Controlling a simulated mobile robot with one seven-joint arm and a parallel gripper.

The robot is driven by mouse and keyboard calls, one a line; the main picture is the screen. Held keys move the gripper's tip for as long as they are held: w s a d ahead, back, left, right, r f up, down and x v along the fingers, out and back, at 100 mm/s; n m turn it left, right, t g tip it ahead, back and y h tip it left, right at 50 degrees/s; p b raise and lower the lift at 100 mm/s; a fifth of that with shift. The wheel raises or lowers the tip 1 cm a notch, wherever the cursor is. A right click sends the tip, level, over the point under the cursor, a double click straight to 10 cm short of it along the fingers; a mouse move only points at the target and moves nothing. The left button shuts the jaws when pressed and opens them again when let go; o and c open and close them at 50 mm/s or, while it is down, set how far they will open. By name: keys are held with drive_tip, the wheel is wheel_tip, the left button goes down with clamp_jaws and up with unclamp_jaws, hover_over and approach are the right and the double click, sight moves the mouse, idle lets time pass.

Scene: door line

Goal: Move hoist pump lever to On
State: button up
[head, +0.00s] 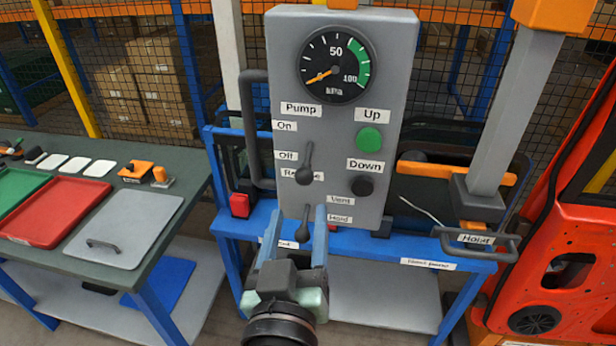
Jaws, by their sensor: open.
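The grey hoist control panel (289,75) stands upright in the middle of the head view. My gripper (298,222) is open in front of the panel's lower part, below the pump lever. A second dark lever (303,226), near "Vent" and "Hold", shows between its fingers; I cannot tell whether they touch it. The gripper appears apart from the pump lever.
A gauge (336,64) has its needle low. A green Up button (368,139) and black Down button (362,185) are at right. A grey side handle (256,130) flanks the panel. A worktable (160,219) is left; an orange-red door (570,225) is right.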

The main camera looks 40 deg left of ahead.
sight(304, 182)
drive_tip(key=p+x, duration=0.3)
drive_tip(key=x, duration=0.7)
drive_tip(key=shift+a+p, duration=0.15)
drive_tip(key=shift+p, duration=0.2)
clamp_jaws()
idle(0.9)
